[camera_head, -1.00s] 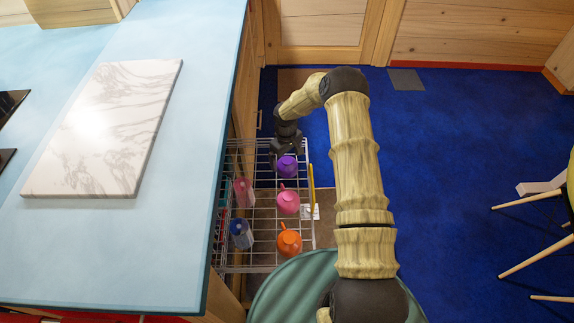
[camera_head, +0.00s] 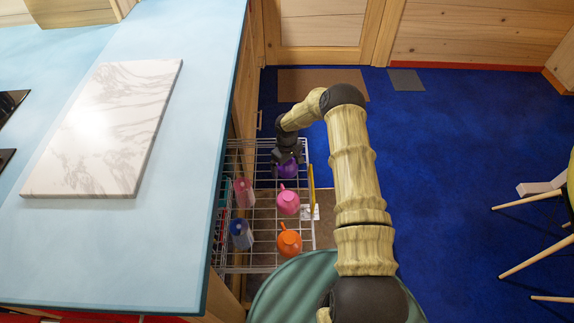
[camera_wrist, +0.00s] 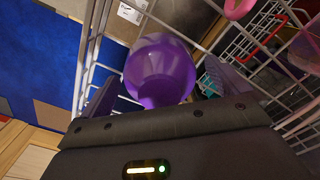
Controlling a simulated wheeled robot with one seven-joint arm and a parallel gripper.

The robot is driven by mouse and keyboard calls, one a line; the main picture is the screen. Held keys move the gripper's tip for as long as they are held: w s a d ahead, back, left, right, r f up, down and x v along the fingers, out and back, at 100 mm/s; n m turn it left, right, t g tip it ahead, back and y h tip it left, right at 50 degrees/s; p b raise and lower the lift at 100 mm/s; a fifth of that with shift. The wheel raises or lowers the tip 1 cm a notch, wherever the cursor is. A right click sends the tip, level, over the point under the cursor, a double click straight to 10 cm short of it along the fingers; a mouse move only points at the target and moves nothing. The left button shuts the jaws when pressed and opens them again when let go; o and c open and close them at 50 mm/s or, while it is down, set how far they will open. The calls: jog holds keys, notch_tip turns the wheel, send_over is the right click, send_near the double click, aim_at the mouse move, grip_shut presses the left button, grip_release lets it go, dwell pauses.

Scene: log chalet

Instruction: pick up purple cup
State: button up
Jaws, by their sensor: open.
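The purple cup (camera_head: 288,168) sits on a wire dishwasher-like rack (camera_head: 262,222), at its far end. In the wrist view the purple cup (camera_wrist: 160,72) lies between my two spread fingers, close in front of the palm. My gripper (camera_head: 287,160) is above the cup and partly covers it in the head view. In the wrist view my gripper (camera_wrist: 160,92) is open, with a finger on each side of the cup. I cannot tell whether either finger touches it.
A pink cup (camera_head: 288,202) and an orange cup (camera_head: 289,242) stand nearer on the rack. Pink and blue items (camera_head: 241,233) stand at its left. The blue counter (camera_head: 190,190) with a marble board (camera_head: 110,130) borders the rack's left. Blue floor lies open to the right.

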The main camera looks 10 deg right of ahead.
jog(key=c, duration=1.1)
notch_tip(320, 180, up, 10)
jog(key=shift+r, duration=0.1)
dwell(0.4)
jog(key=s+r+m, duration=0.6)
jog(key=s+r, duration=0.1)
jog(key=s, duration=0.4)
jog(key=shift+s+r, duration=0.4)
